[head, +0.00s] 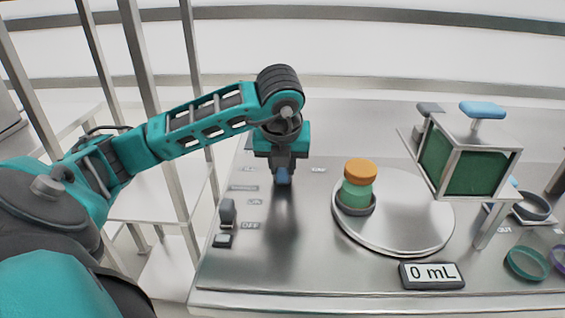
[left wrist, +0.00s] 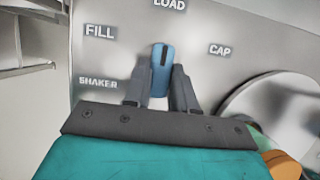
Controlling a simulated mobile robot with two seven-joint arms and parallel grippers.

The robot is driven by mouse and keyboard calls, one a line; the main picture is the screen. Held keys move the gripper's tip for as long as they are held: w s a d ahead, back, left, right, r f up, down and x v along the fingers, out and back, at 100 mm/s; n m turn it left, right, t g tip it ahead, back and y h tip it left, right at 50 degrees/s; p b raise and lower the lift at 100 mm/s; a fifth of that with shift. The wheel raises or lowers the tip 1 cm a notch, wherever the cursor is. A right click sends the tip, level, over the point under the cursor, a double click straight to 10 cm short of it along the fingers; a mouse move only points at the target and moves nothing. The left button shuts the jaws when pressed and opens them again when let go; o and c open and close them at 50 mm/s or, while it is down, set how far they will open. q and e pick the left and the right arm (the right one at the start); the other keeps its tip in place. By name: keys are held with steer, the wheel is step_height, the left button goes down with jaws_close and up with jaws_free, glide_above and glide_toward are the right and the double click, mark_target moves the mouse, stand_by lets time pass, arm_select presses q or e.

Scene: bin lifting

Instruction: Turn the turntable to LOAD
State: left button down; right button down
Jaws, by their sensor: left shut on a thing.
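The turntable (head: 415,225) is a round silver disc on the metal bench. A green jar with an orange cap (head: 360,172) stands upright in a dark holder at the disc's left side. A blue knob (left wrist: 160,62) with a dark line on its end stands left of the disc, among the labels FILL, LOAD, CAP and SHAKER. Its marked end points up, roughly at the LOAD label (left wrist: 170,4). My left gripper (head: 282,172) points down and is shut on the knob, one finger on each side. My right gripper is not in view.
A rocker switch (head: 227,212) with ON and OFF labels stands at the left bench edge. A display reading 0 mL (head: 432,275) sits before the disc. A framed green box (head: 465,165) overhangs the disc's right side. Green and purple rings lie at the far right.

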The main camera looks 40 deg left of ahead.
arm_select(q)
steer(key=shift+s+d+f, duration=0.15)
steer(key=shift+f, duration=0.1)
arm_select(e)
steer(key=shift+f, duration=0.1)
arm_select(q)
steer(key=c, duration=0.9)
jaws_free()
steer(key=shift+r, duration=0.1)
steer(key=shift+r, duration=0.15)
steer(key=shift+r, duration=0.3)
steer(key=p+v, duration=0.4)
steer(key=v, duration=0.8)
steer(key=shift+p, duration=0.35)
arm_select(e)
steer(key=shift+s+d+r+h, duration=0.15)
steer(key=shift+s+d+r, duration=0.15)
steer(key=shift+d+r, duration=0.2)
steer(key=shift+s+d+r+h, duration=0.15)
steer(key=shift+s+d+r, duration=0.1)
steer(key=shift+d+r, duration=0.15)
